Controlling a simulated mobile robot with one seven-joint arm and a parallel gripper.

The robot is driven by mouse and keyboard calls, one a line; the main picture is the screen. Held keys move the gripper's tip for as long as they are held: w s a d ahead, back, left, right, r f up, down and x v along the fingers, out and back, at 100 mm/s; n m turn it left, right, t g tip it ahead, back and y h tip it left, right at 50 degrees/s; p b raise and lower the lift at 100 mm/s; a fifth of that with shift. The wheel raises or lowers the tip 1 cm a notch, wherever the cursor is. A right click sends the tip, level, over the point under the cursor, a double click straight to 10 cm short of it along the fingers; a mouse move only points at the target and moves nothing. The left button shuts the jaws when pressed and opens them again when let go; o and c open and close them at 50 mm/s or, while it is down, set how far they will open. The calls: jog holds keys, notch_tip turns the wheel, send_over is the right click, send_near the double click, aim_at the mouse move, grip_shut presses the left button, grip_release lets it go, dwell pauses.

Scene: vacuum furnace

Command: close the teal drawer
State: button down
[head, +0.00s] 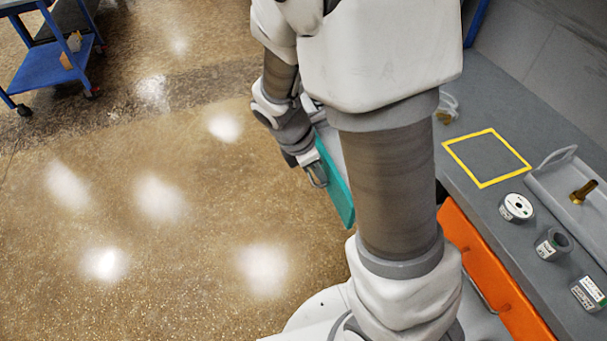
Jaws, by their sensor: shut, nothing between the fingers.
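The teal drawer (336,184) shows as a teal front panel left of my arm, standing out from the grey bench (478,103) over the floor. A strip of its pale inside shows behind the front, so it is open. My arm hides the rest of the drawer and how far it reaches back to the bench. My gripper (318,178) is shut and empty at the outer face of the teal front, near its upper left part. I cannot tell whether the fingers touch the front or its handle.
An orange drawer front (490,272) is on the bench's near side. On top are a yellow square outline (487,157), a grey tray (577,205) with a brass part (583,192), and several small containers. A blue cart (50,65) stands far left. The floor left is clear.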

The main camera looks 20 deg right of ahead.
jog(key=d+p, duration=0.1)
jog(key=d, duration=0.5)
jog(key=w+d+p, duration=0.1)
jog(key=d+p, duration=0.1)
jog(key=d, duration=0.5)
jog(key=d+p, duration=0.1)
jog(key=d, duration=0.5)
jog(key=shift+w+d+p, duration=0.2)
jog(key=shift+p, duration=0.15)
jog(key=shift+r, duration=0.1)
